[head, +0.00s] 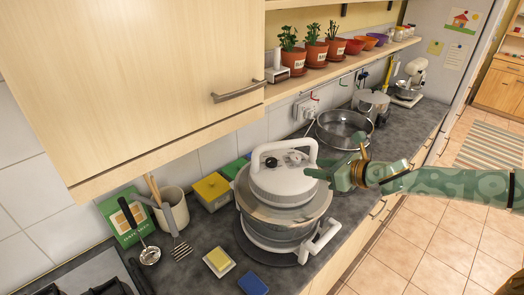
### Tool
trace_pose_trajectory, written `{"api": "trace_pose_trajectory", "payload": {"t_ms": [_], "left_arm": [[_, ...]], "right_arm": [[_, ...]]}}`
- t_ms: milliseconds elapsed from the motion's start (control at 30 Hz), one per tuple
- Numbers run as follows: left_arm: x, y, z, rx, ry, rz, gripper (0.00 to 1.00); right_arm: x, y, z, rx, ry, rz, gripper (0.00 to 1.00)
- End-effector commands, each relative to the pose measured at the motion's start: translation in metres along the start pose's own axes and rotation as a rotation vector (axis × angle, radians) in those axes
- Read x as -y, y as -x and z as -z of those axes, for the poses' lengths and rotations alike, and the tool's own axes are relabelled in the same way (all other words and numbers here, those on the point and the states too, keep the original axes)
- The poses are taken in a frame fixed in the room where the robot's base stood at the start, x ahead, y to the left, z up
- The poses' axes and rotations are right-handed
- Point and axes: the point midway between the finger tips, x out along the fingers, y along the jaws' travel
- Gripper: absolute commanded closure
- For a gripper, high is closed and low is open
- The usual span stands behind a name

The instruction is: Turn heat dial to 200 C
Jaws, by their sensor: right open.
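A round white appliance (284,186) with a domed lid and a looped white handle stands on the counter in the head view. Small dark knob-like parts (296,157) show on its top under the handle. I cannot tell which is the heat dial, and no scale or setting is readable. My right gripper (337,163), green, comes in from the right. It is open and empty at the right side of the lid. One finger points toward the lid; whether it touches cannot be told. My left gripper is not in view.
A steel pan (344,128) stands behind the gripper. A yellow box (212,190) and a utensil crock (172,205) are left of the appliance. A yellow sponge (218,260) and a blue sponge (253,284) lie in front. A wooden cupboard (130,75) overhangs the counter.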

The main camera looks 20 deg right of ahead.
Motion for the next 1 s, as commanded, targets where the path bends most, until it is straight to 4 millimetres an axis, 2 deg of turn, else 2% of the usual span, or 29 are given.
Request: {"api": "trace_pose_trajectory", "payload": {"t_ms": [167,267,400,533,700,800,1000], "left_arm": [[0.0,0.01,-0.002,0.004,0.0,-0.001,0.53],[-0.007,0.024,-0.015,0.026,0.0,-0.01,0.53],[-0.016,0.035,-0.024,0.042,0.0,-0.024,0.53],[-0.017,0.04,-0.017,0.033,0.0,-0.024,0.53],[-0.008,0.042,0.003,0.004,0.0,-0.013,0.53],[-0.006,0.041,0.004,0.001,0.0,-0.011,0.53],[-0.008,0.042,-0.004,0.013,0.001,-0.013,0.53]], "right_arm": [[0.0,-0.01,-0.004,0.003,0.01,-0.001,0.57],[-0.002,-0.028,-0.007,0.004,0.011,-0.004,0.57],[-0.002,-0.065,-0.006,0.004,0.01,-0.003,0.57],[-0.002,-0.1,-0.004,0.002,0.01,-0.003,0.57],[-0.002,-0.136,-0.003,0.001,0.013,-0.002,0.57],[-0.002,-0.149,0.0,-0.001,0.011,-0.002,0.57],[-0.002,-0.162,0.0,-0.001,0.012,-0.002,0.57]]}}
